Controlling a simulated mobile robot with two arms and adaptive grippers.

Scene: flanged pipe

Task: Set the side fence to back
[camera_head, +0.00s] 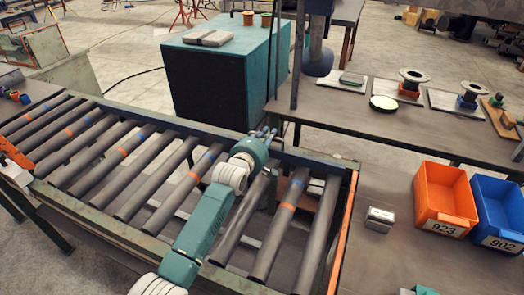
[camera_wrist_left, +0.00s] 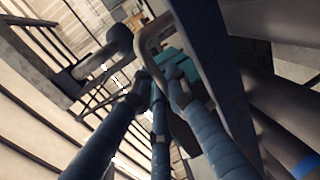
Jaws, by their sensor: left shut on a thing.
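My left arm reaches across the roller conveyor (camera_head: 132,172) in the head view. My left gripper (camera_head: 268,133) is at the conveyor's far rail (camera_head: 205,131). In the left wrist view the fingers of the left gripper (camera_wrist_left: 163,82) are close together at the lower end of a grey loop-shaped handle (camera_wrist_left: 142,50). They are shut on this handle, though the contact is partly hidden. A dark blue beam (camera_wrist_left: 207,65) runs beside the handle. I cannot tell for certain which part is the side fence. My right gripper is not in view.
A teal cabinet (camera_head: 210,85) stands behind the conveyor. A workbench (camera_head: 345,112) with flanged parts is at the back right. An orange bin (camera_head: 443,205) and a blue bin (camera_head: 500,210) stand on the right table, beside a small grey block (camera_head: 379,219).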

